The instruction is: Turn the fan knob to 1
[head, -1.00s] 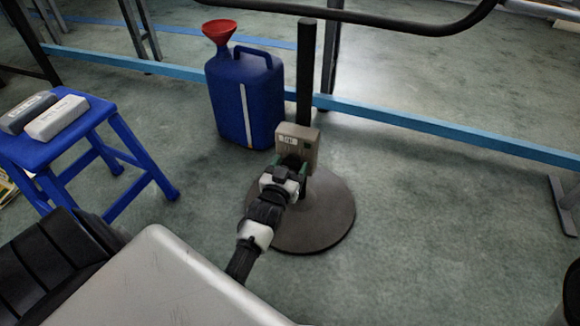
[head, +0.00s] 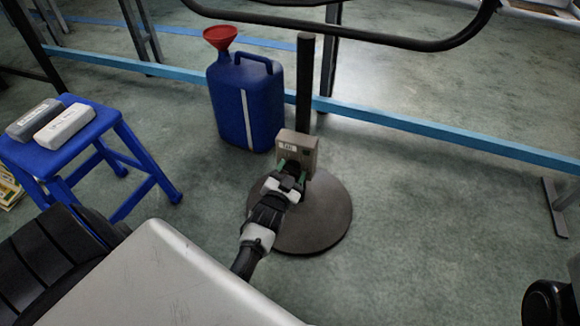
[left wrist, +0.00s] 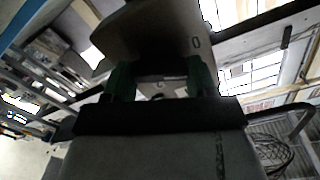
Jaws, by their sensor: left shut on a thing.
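The fan's control box (head: 299,147) is a small beige box on a dark pole (head: 304,85) that rises from a round dark base (head: 325,215). My left gripper (head: 290,172) is at the front of the box, its green fingertips shut on the knob, which is mostly hidden by the gripper in the head view. In the left wrist view the gripper (left wrist: 161,80) has a green finger on each side of the knob. The box face (left wrist: 150,35) fills the top there, with a "0" mark near its right edge. The knob's pointer setting cannot be read. My right gripper is not in view.
A blue jug (head: 246,105) with a red funnel (head: 219,36) stands behind the box to the left. A blue stool (head: 75,147) at the left carries two small blocks. A light blue floor rail (head: 420,128) runs behind. Floor right of the base is clear.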

